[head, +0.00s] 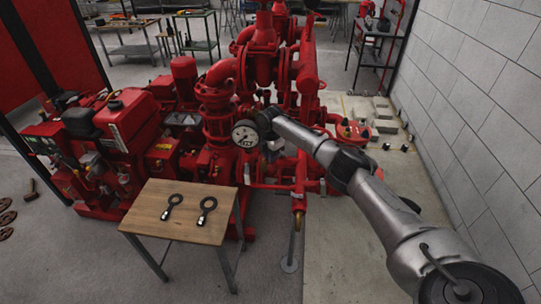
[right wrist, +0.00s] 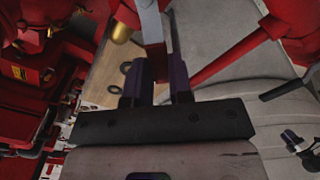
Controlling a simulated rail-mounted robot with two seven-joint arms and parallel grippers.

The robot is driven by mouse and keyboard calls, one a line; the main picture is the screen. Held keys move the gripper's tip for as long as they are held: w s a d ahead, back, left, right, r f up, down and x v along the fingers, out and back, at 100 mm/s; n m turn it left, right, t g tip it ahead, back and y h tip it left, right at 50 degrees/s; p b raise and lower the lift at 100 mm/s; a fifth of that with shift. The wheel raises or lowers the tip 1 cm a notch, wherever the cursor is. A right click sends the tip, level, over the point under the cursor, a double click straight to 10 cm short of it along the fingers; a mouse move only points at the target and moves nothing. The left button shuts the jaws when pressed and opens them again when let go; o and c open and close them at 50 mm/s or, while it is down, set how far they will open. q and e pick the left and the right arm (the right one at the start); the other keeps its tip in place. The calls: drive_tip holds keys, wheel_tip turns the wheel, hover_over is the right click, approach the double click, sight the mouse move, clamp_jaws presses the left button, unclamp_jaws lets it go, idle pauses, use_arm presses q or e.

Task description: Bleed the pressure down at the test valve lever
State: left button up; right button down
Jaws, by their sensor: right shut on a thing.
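The test valve lever (right wrist: 152,25) is a flat bar, pale with a red edge, at the top middle of the right wrist view. My right gripper (right wrist: 158,85) has its two dark fingers on either side of the bar and is shut on it. A brass nozzle (right wrist: 121,33) on red pipework is just left of the lever. In the head view the red pipe ends in this brass nozzle (head: 298,220), above the floor. My right arm comes in from the lower right and hides the fingers there. My left gripper is not in view.
A round white pressure gauge (head: 245,135) sits close to my right arm's far end; its reading is too small to tell. A small wooden table (head: 183,225) with two dark ring-ended tools stands in front of the red pumpset (head: 185,125). A block wall (head: 475,90) bounds the right.

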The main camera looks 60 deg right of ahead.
idle(0.3)
drive_tip(key=shift+s+r+p, duration=0.1)
drive_tip(key=shift+r+p, duration=0.1)
drive_tip(key=shift+p, duration=0.3)
drive_tip(key=s+n+p, duration=0.1)
drive_tip(key=n+p, duration=0.1)
drive_tip(key=n, duration=0.1)
drive_tip(key=s+n+p, duration=0.1)
drive_tip(key=n+p, duration=0.1)
drive_tip(key=s+n+p, duration=0.2)
drive_tip(key=n+p, duration=0.1)
drive_tip(key=shift+d+f+n, duration=0.1)
drive_tip(key=shift+n, duration=0.2)
drive_tip(key=c, duration=1)
unclamp_jaws()
